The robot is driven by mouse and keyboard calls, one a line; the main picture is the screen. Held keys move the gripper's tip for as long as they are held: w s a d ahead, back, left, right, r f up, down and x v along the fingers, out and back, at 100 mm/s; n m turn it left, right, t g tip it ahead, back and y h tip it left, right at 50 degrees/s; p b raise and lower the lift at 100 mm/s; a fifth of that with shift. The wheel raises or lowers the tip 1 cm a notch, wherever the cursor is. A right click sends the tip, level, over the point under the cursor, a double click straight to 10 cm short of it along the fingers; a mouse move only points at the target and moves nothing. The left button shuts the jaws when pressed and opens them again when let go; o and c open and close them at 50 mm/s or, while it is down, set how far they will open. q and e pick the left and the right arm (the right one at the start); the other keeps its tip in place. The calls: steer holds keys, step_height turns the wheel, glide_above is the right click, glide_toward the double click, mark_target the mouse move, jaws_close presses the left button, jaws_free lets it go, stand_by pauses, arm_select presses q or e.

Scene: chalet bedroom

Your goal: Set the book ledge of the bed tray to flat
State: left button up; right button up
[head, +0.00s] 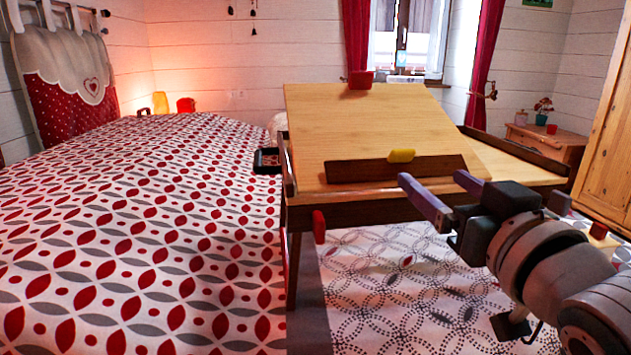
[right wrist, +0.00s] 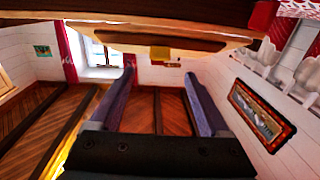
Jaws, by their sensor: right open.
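The bed tray (head: 318,125) is wooden, its top panel tilted up toward the back. The book ledge (head: 350,171) is a dark brown strip near the panel's front edge, with a yellow tab (head: 401,155) at its upper edge. I cannot tell its exact angle. My right gripper (head: 437,193) is open and empty, just in front of and right of the ledge, apart from it. My left gripper is out of view.
Red tabs (head: 360,80) show at the panel's back edge and on the tray's left front (head: 319,226). A small black holder (head: 266,161) sticks out left. A wooden cabinet (head: 603,130) stands at right.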

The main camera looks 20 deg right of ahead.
mark_target(404, 156)
steer(key=w, duration=0.3)
steer(key=w+d+b, duration=0.1)
steer(key=w, duration=0.2)
steer(key=w+b, duration=0.1)
steer(key=w, duration=0.2)
steer(key=shift+w+d, duration=0.3)
steer(key=shift+d, duration=0.05)
